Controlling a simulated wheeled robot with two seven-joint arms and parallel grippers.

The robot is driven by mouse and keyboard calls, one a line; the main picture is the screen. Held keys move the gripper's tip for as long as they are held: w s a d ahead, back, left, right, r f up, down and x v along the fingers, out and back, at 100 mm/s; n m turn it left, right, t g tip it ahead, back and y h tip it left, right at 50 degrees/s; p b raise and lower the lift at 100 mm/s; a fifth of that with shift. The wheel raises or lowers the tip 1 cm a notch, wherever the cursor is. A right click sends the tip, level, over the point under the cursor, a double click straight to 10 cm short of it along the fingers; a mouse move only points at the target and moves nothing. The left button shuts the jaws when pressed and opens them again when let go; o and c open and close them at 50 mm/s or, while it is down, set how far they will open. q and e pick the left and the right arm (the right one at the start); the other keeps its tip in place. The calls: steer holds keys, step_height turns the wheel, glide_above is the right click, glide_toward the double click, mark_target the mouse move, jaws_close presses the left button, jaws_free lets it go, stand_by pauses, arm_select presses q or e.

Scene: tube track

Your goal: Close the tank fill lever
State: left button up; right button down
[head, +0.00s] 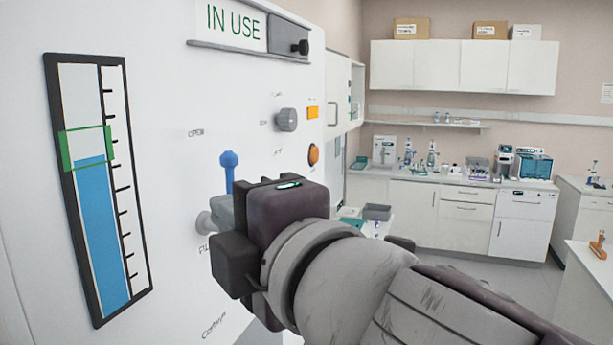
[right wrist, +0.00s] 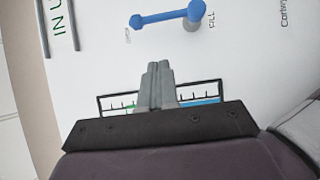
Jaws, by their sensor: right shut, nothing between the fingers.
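The tank fill lever (head: 228,167) is blue with a rounded knob and stands upright on the white panel, its knob toward the OPEN label. In the right wrist view the whole lever (right wrist: 165,16) shows, running from its pivot by the FILL label to the knob. My right gripper (head: 222,208) is in front of the panel, hiding the lever's lower part in the head view. In the right wrist view its fingers (right wrist: 159,68) are shut and empty, on the gauge side of the lever with a visible gap to it. My left gripper is not in view.
A black-framed level gauge (head: 67,190) with blue fill reaching its green band is left of the lever. A grey knob (head: 286,120), an orange button (head: 313,155) and an IN USE sign (head: 236,22) are on the panel. Lab benches (head: 420,200) stand behind.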

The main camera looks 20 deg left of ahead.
mark_target(228, 192)
steer(key=w+a, duration=0.1)
steer(key=w+a+p, duration=0.1)
steer(key=w, duration=0.1)
steer(key=w+a+p, duration=0.1)
steer(key=w, duration=0.1)
steer(key=shift+a+r, duration=0.15)
steer(key=shift+w+f, duration=0.2)
steer(key=shift+w, duration=0.35)
steer(key=shift+s, duration=0.1)
